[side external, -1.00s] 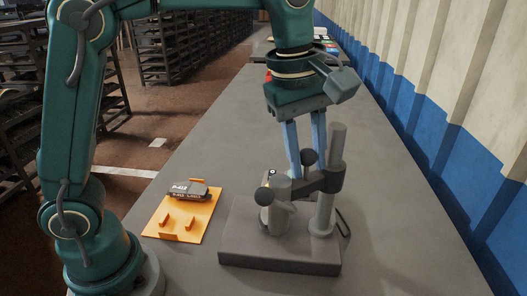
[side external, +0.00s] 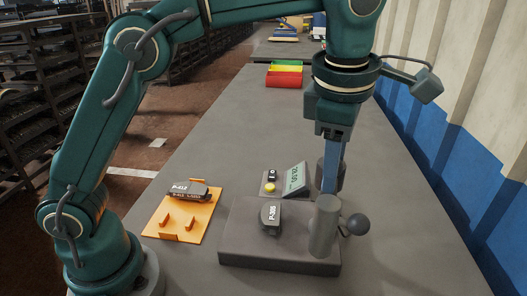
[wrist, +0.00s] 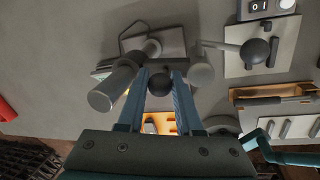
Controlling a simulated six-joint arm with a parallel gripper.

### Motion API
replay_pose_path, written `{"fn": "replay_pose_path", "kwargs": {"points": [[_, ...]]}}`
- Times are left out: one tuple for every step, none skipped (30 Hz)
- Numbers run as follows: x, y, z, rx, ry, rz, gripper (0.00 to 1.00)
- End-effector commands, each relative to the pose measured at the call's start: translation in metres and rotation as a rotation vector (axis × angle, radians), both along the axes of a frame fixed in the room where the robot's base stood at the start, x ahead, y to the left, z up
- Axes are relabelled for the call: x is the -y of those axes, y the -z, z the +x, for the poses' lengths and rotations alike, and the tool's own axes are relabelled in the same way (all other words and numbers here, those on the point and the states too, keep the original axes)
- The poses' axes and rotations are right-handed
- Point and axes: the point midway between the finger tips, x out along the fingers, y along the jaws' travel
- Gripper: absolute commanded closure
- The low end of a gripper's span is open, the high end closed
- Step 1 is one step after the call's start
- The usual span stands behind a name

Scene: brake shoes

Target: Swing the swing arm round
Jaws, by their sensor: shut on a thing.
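The swing arm stands at the right end of the grey base (side external: 245,245) in the side view. The rest is largely hidden behind this cylinder and my fingers. My gripper (side external: 330,188) points down over it. In the wrist view its two fingers (wrist: 160,84) are shut on a dark round knob, with a grey cylinder (wrist: 116,84) just left. A dark brake shoe (side external: 270,216) marked P-205 lies uncovered on the base.
A tilted display (side external: 292,180) and a yellow button (side external: 269,187) stand behind the base. An orange fixture (side external: 190,222) with a dark brake shoe (side external: 192,191) is at the left. Coloured bins (side external: 285,75) stand farther back. The middle of the table is clear.

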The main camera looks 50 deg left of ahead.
Motion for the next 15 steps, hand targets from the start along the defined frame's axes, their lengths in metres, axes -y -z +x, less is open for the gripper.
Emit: {"fn": "replay_pose_path", "kwargs": {"points": [[0.0017,-0.0012,0.0013,0.006,-0.013,-0.005,1.00],[0.0019,-0.0012,0.0015,0.006,-0.020,-0.005,1.00],[0.0022,-0.0011,0.0017,0.005,-0.028,-0.005,1.00],[0.0024,-0.0011,0.0017,0.004,-0.034,-0.004,1.00],[0.0025,-0.0011,0.0019,0.004,-0.039,-0.004,1.00],[0.0026,-0.0012,0.0021,0.005,-0.044,-0.005,1.00],[0.0027,-0.0012,0.0021,0.005,-0.047,-0.004,1.00],[0.0028,-0.0012,0.0022,0.005,-0.049,-0.005,1.00],[0.0029,-0.0012,0.0023,0.004,-0.051,-0.004,1.00],[0.0029,-0.0012,0.0023,0.005,-0.052,-0.004,1.00],[0.0030,-0.0012,0.0024,0.005,-0.052,-0.004,1.00],[0.0030,-0.0013,0.0024,0.005,-0.052,-0.004,1.00],[0.0030,-0.0013,0.0024,0.005,-0.052,-0.004,1.00],[0.0029,-0.0013,0.0024,0.006,-0.052,-0.005,1.00],[0.0029,-0.0013,0.0024,0.006,-0.052,-0.005,1.00]]}}
